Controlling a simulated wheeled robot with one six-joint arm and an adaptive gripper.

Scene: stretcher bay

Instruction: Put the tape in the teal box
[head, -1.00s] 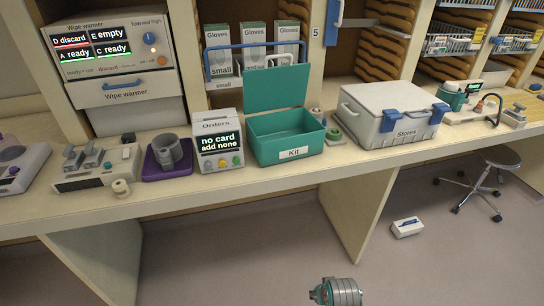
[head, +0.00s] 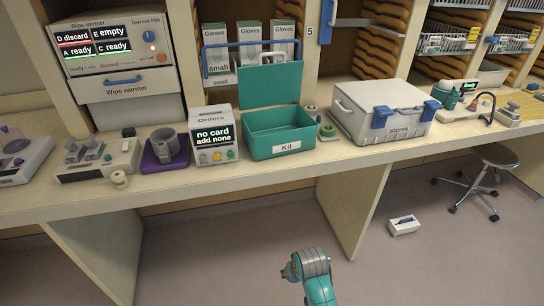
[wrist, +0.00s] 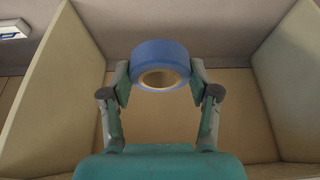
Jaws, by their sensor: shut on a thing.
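A roll of blue tape (wrist: 160,64) with a tan core is between the fingertips of my gripper (wrist: 159,78) in the wrist view. The fingers touch it on both sides and hold it in front of the space below the counter. The tape and fingers cannot be made out in the head view. The teal box (head: 277,142), labelled Kit, stands on the counter in the head view with its lid (head: 268,92) raised. The part of its inside that shows looks empty. My gripper is apart from it.
The Orders unit (head: 213,140) stands left of the box, and small rolls (head: 327,132) stand close to its right. The Stores case (head: 385,110) is further right. Glove boxes (head: 248,42) are behind. Counter support panels (head: 352,205) rise from the floor below.

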